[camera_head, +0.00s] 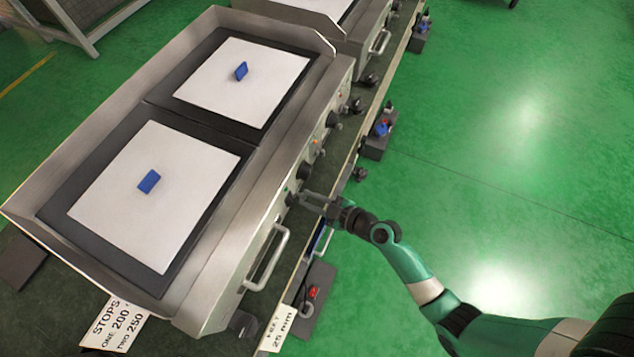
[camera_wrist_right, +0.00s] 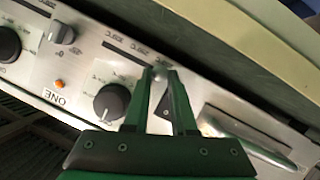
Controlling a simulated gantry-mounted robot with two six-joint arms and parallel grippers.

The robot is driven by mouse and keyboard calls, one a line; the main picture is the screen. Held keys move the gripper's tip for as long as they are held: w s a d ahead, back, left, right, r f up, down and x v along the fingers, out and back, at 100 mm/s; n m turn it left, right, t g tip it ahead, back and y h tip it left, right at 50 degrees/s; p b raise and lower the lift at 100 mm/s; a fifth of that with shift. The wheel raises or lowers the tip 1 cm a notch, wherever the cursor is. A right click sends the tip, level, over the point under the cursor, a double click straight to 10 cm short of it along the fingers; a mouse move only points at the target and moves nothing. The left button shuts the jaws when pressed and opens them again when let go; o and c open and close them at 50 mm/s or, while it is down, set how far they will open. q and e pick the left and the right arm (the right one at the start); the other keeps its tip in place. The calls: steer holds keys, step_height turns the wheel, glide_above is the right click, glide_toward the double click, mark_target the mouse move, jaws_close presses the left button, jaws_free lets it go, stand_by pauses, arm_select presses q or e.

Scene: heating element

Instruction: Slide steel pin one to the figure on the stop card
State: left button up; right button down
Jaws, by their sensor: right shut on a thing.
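The stop card (camera_head: 115,325) lies at the lower left in the head view and reads "STOPS ONE 200, TWO 250". My right gripper (camera_head: 301,198) is at the front panel of the near griddle. In the right wrist view its fingertips (camera_wrist_right: 160,72) are shut on a small pale steel pin (camera_wrist_right: 159,70), by the end of a dark slot with scale figures too small to read. The pin is mostly hidden between the fingers. A dial (camera_wrist_right: 112,101) with an upside-down "ONE" label (camera_wrist_right: 55,97) sits beside it. My left gripper is not in view.
A bar handle (camera_wrist_right: 245,135) sticks out of the panel right of the fingers in the wrist view. Two griddle plates with white sheets (camera_head: 155,195) carry blue blocks (camera_head: 149,181). A second card (camera_head: 278,328) reads "25 mm".

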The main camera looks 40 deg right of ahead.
steer(key=shift+a, duration=0.1)
steer(key=c, duration=0.7)
jaws_free()
steer(key=shift+s+a, duration=0.1)
steer(key=shift+a, duration=0.05)
steer(key=p+v, duration=0.1)
steer(key=v, duration=1)
steer(key=shift+s+p, duration=0.3)
steer(key=shift+p, duration=0.1)
